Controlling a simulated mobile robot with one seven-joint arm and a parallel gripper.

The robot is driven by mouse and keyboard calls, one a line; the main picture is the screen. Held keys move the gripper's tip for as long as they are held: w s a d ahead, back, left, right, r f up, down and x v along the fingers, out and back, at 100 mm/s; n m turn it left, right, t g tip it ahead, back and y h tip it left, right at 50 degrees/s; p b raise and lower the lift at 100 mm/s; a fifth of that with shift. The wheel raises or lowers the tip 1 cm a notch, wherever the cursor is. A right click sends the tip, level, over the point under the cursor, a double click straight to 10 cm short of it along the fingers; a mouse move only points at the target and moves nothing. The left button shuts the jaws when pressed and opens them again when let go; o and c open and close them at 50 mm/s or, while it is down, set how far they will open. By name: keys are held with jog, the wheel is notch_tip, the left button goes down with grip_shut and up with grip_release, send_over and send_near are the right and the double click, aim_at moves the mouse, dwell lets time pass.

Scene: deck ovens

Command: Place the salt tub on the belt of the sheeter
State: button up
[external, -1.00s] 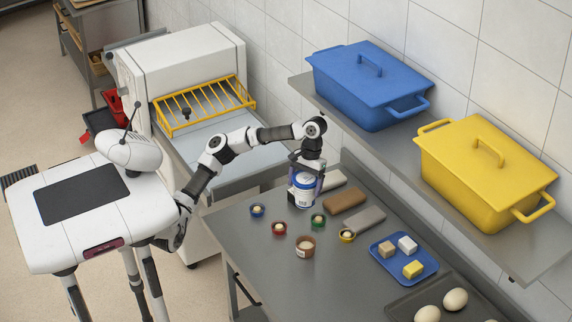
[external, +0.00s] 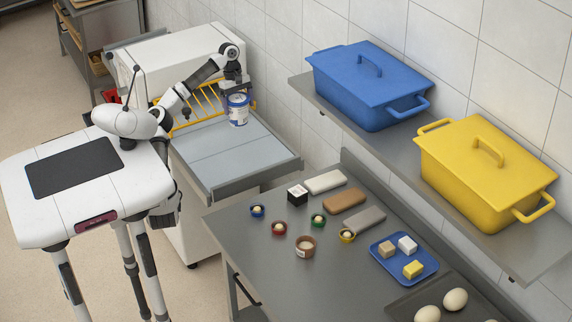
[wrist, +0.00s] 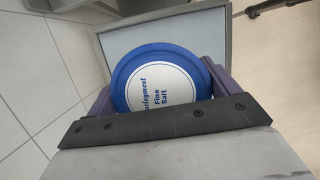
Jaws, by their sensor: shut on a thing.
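The salt tub (external: 238,110) is a white tub with a blue lid and blue markings. Its lid, reading "Fine Salt", shows in the wrist view (wrist: 162,84) between the purple finger pads. My gripper (external: 237,92) is shut on the tub from above and holds it upright over the far part of the sheeter's belt (external: 225,155), near the yellow guard. I cannot tell whether the tub's base touches the belt. The sheeter (external: 180,62) is a white machine with a grey belt bed.
The yellow wire guard (external: 200,105) stands close beside the tub. The near belt is clear. The steel table (external: 260,265) holds several small bowls, a black-and-white box (external: 297,194), bars and a blue tray (external: 385,270). A shelf with blue (external: 365,90) and yellow (external: 480,180) bins is at right.

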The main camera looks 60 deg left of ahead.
jog(key=s+a+n, duration=0.1)
jog(key=s+a, duration=0.1)
jog(key=a, duration=0.3)
jog(key=shift+s+d+f+p, duration=0.15)
jog(key=shift+f+p, duration=0.6)
jog(key=shift+f, duration=3.9)
jog(key=shift+w+d+f+p, duration=0.1)
jog(key=shift+f+p, duration=0.65)
jog(key=shift+f, duration=3.9)
jog(key=shift+f, duration=0.2)
jog(key=o, duration=1.4)
jog(key=shift+s, duration=0.1)
jog(key=b+v, duration=0.2)
jog(key=v, duration=1)
jog(key=shift+s+r+b, duration=0.1)
jog(key=shift+r+b, duration=0.1)
jog(key=shift+b, duration=0.2)
